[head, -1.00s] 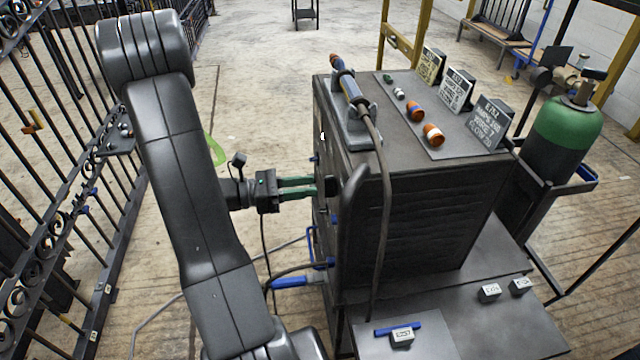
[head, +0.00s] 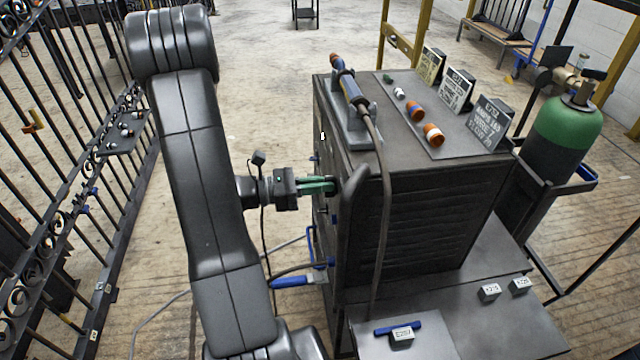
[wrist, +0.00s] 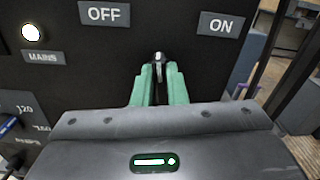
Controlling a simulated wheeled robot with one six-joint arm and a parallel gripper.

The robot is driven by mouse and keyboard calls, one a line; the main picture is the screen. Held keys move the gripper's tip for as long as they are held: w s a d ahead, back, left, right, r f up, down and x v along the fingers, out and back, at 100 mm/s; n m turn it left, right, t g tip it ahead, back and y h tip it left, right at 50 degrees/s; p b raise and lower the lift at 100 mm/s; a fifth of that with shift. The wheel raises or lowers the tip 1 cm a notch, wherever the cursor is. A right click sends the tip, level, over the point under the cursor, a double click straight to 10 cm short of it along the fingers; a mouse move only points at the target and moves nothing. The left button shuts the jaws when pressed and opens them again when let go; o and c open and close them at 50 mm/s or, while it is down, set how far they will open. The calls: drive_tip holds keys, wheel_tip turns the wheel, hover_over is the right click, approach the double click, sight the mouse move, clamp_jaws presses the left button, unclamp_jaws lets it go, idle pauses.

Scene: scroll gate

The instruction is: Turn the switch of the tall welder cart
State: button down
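The tall welder cart (head: 420,220) is a dark box in the middle of the head view, with its front panel facing left. In the wrist view the panel has an OFF label (wrist: 104,13) at left and an ON label (wrist: 217,25) at right. Between them, a little lower, is the pale tip of the switch (wrist: 158,57). My gripper (head: 332,186) is at the panel. Its green fingers (wrist: 158,75) stand on either side of the switch, with a narrow gap between them. Whether they touch the switch is unclear, and most of it is hidden.
A lit lamp (wrist: 32,33) sits above a MAINS label, left of the switch. A torch (head: 352,90) rests on the cart top, its cable hanging down the near side. A green-topped gas cylinder (head: 568,125) stands at right. Black railings (head: 60,200) run along the left.

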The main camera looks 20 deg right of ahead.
drive_tip(key=shift+r+p, duration=0.1)
drive_tip(key=shift+p, duration=0.3)
drive_tip(key=shift+w+n+p, duration=0.2)
drive_tip(key=shift+n+p, duration=2.8)
drive_tip(key=shift+p, duration=0.2)
drive_tip(key=shift+f, duration=0.2)
drive_tip(key=c, duration=1.5)
unclamp_jaws()
drive_tip(key=shift+o, duration=0.2)
